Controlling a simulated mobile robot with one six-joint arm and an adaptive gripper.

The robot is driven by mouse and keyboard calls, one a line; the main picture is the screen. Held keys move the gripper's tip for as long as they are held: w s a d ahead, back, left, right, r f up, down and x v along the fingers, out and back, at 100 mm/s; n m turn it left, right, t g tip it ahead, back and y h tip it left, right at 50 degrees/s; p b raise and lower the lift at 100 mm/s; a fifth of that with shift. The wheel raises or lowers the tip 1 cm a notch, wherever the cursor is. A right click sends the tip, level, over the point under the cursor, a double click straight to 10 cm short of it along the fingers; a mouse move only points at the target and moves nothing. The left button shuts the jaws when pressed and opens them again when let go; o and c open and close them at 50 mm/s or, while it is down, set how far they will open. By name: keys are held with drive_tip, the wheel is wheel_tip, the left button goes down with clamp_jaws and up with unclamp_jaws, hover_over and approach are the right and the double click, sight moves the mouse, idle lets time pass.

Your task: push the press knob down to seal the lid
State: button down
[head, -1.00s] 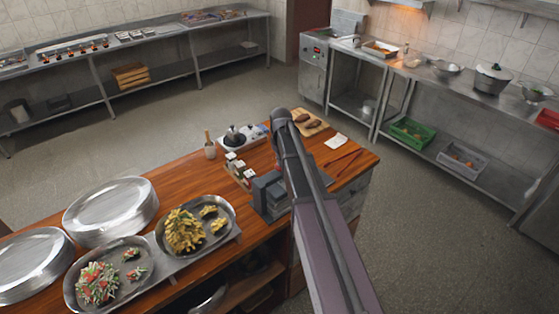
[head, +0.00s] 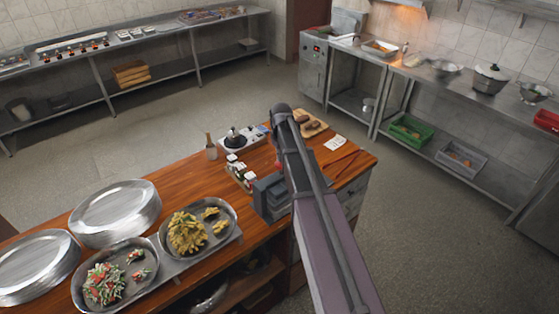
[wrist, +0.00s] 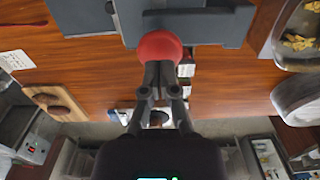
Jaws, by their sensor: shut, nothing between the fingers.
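The round red press knob (wrist: 160,47) shows at the top middle of the wrist view, in front of a grey press body (wrist: 208,25). My gripper (wrist: 159,66) is shut and empty, with its fingertips together right at the knob's near side. I cannot tell whether they touch it. In the head view the grey press (head: 270,197) stands on the wooden counter, partly behind my arm. My arm hides the gripper and most of the knob there. The lid cannot be made out in either view.
The wooden counter (head: 185,182) also bears stacked plates (head: 117,212), two food trays (head: 226,205), small containers (head: 240,173) and a cutting board (head: 313,127) with brown food. A white card (head: 335,143) lies near its far right end. Open floor surrounds the counter.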

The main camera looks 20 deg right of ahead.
drive_tip(key=shift+r+p, duration=1.25)
drive_tip(key=shift+r, duration=0.2)
drive_tip(key=s+a+f+m+b, duration=0.2)
drive_tip(key=s+a+f+b, duration=0.2)
drive_tip(key=s+f+b, duration=0.5)
drive_tip(key=s+a+f+m+b, duration=0.2)
drive_tip(key=s+a+f+b, duration=0.3)
drive_tip(key=s+f+b, duration=0.4)
drive_tip(key=s, duration=0.5)
drive_tip(key=shift+a, duration=0.2)
